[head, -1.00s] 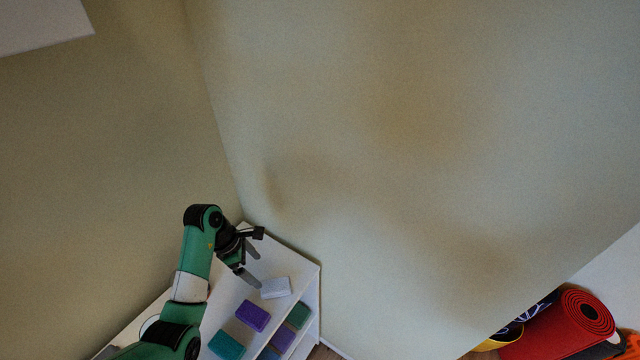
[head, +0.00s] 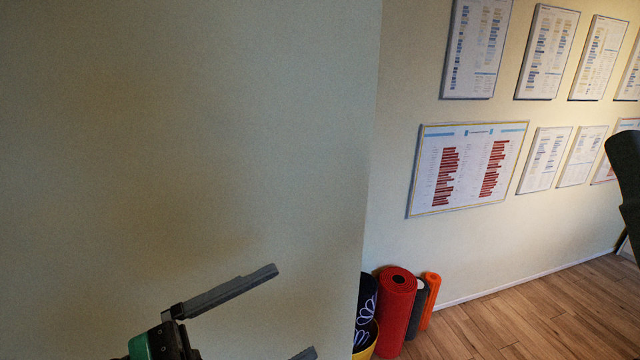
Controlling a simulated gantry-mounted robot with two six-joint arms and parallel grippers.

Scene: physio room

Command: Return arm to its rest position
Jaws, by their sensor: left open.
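My left gripper (head: 285,312) is at the bottom of the head view, left of centre. It is open, with one long grey finger showing in full and only the tip of the other at the bottom edge. Nothing shows between the fingers. Only a small green and black part of the left arm shows below it. My right gripper is not in view.
A red rolled mat (head: 397,312) stands by the wall corner, with an orange roll (head: 430,300) and a yellow container (head: 366,340) beside it. Framed charts (head: 466,168) hang on the right wall. The wooden floor (head: 540,315) at right is clear.

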